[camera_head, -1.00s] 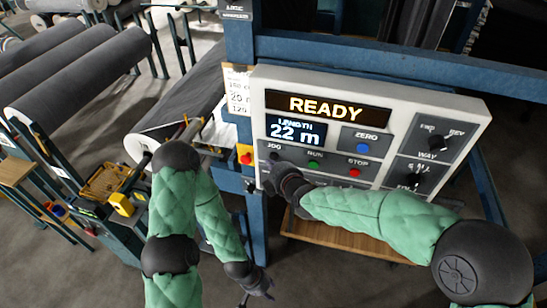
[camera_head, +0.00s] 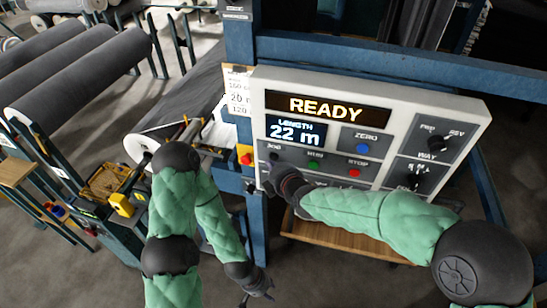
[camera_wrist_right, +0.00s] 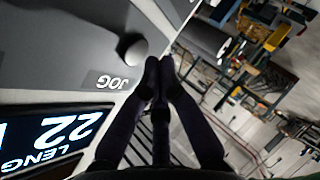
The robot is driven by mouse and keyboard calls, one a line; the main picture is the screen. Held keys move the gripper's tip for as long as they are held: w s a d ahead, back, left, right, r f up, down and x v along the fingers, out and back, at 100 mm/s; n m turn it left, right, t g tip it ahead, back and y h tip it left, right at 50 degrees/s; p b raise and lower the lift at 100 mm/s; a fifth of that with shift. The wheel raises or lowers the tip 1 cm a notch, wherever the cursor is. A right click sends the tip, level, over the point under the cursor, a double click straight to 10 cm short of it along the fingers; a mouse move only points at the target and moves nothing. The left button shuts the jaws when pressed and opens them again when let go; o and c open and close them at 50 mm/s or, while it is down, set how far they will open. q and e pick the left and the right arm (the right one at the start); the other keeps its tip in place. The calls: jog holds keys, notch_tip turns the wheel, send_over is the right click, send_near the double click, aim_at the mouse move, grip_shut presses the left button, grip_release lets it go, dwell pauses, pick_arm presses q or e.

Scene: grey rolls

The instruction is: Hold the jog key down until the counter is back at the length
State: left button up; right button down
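The white control panel (camera_head: 390,108) shows READY on its upper display. The counter (camera_head: 295,131), marked LENGTH, reads 22 m; its screen also shows in the right wrist view (camera_wrist_right: 52,138). The dark JOG key (camera_head: 274,157) sits below the counter; in the right wrist view the round key (camera_wrist_right: 132,46) is uncovered beside its label. My right gripper (camera_wrist_right: 158,66) is shut and empty, its fingertips close to the key; I cannot tell if they touch it. My left gripper (camera_head: 257,292) hangs low, away from the panel, its fingers too small to read.
ZERO (camera_head: 363,148), RUN (camera_head: 314,166) and STOP (camera_head: 355,173) keys are near JOG. The WAY knob (camera_head: 437,143) is at right. A red button (camera_head: 247,158) is beside the post.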

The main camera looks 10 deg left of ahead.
jog(key=shift+w+r+b, duration=0.1)
jog(key=shift+w+b, duration=0.2)
jog(key=shift+w, duration=0.55)
dwell(3.9)
jog(key=shift+s, duration=0.1)
dwell(2.2)
jog(key=shift+s+p, duration=0.4)
jog(key=shift+s, duration=0.35)
